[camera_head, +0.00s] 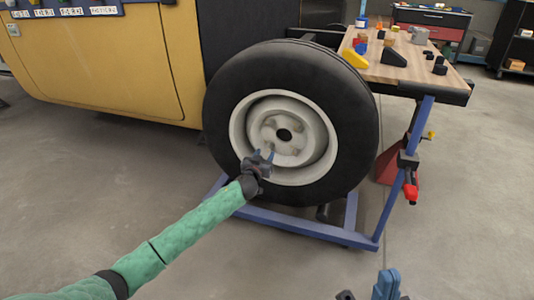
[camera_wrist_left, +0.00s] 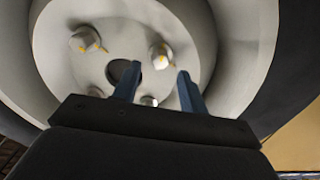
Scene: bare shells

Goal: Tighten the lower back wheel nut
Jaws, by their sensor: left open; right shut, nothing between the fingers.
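The wheel has a black tyre (camera_head: 225,105) and a pale rim with a hub (camera_head: 283,118) around a dark centre hole. In the left wrist view, wheel nuts with orange marks show: one nut (camera_wrist_left: 84,40) at upper left, one nut (camera_wrist_left: 160,55) just beyond the fingertips, and one nut (camera_wrist_left: 149,100) low between the fingers, partly hidden by my gripper. My left gripper (camera_head: 264,154) is open in front of the hub's lower left, and its two blue fingers (camera_wrist_left: 158,82) point at the hub. I cannot tell whether they touch a nut. My right gripper (camera_head: 388,281) is shut and empty at the bottom edge.
A yellow vehicle body (camera_head: 110,65) stands left of the wheel. A blue-framed bench with a wooden top (camera_head: 405,68) holding several small parts stands at the right. A red-tipped tool (camera_head: 410,188) hangs at its leg. The floor (camera_head: 455,220) at right is clear.

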